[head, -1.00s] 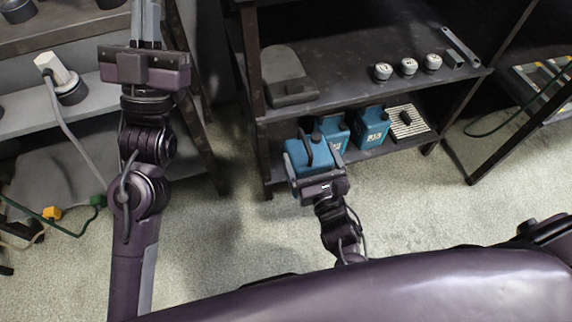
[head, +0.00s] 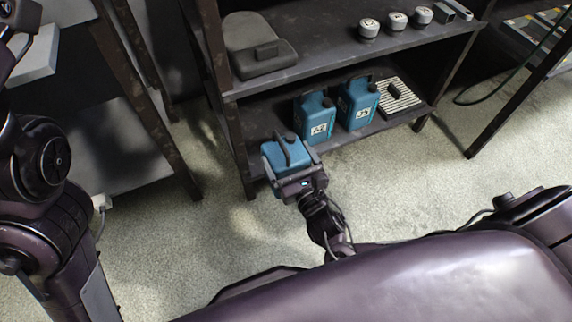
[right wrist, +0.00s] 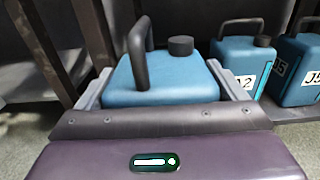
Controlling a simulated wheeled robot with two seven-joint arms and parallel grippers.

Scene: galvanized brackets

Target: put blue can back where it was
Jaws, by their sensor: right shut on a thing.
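A blue can (head: 281,153) with a dark handle and cap is in my right gripper (head: 291,168), which is shut on its sides. In the right wrist view the can (right wrist: 165,78) looks roughly upright between the fingers. It is at the front left of the dark shelf unit's lower shelf (head: 270,112), overlapping the shelf's front edge in the head view. Its underside is hidden, so I cannot tell whether it touches the shelf. My left arm shows at the left edge of the head view; its gripper jaws are not visible.
Two similar blue cans, labelled A2 (head: 318,130) and J5 (head: 361,116), stand to the right on the lower shelf. A ribbed pale item (head: 399,98) lies beyond them. The upper shelf holds a grey object (head: 258,48) and several round metal pieces (head: 369,29). Floor in front is clear.

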